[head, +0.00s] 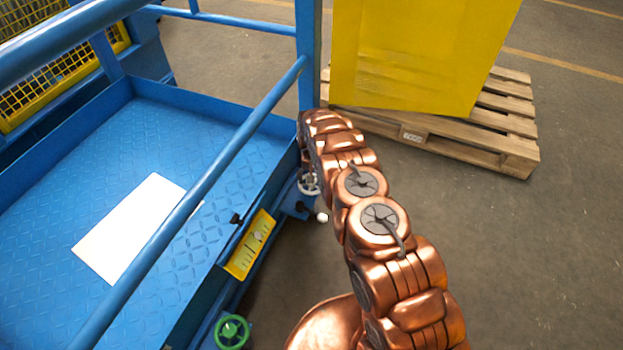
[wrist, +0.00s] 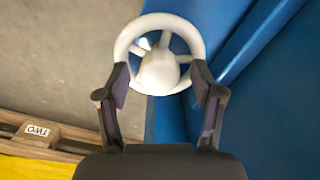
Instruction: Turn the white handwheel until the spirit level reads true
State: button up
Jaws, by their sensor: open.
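The white handwheel (wrist: 160,70) fills the upper middle of the wrist view, with its rim, spokes and round hub visible. My gripper (wrist: 160,78) is open, with one dark finger on each side of the wheel's lower rim. I cannot tell whether the fingers touch it.
A green handwheel (head: 231,332) sits lower on the same side, and a white ball knob (head: 322,217) is near the white wheel. Blue rails (head: 205,185) edge the platform. A wooden pallet (head: 510,155) with a yellow box (head: 420,50) stands behind. Floor at right is clear.

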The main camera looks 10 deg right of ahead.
notch_tip(320, 180, up, 12)
dwell(0.7)
jog(key=shift+f, duration=0.1)
